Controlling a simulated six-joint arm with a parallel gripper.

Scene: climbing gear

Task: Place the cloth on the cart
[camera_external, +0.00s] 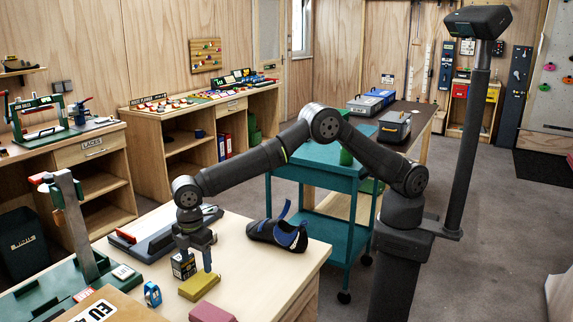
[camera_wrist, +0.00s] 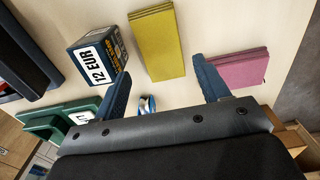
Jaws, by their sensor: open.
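A yellow folded cloth (camera_external: 199,287) lies flat on the light wooden workbench, and it also shows in the wrist view (camera_wrist: 157,45). A pink folded cloth (camera_external: 211,313) lies nearer the front edge; it is at the right in the wrist view (camera_wrist: 240,68). My gripper (camera_external: 195,262) points down near the yellow cloth. In the wrist view its two dark blue fingers (camera_wrist: 160,72) are apart with nothing between them held. The teal cart (camera_external: 325,165) stands on the floor beyond the bench, partly behind my arm. A green object (camera_external: 346,157) is on its top.
A small box marked 12 EUR (camera_external: 184,264) stands close beside my gripper. A blue roll (camera_external: 152,294) lies near the front, and a dark climbing shoe (camera_external: 277,234) lies right of the gripper. The bench is bare between the shoe and the cloths.

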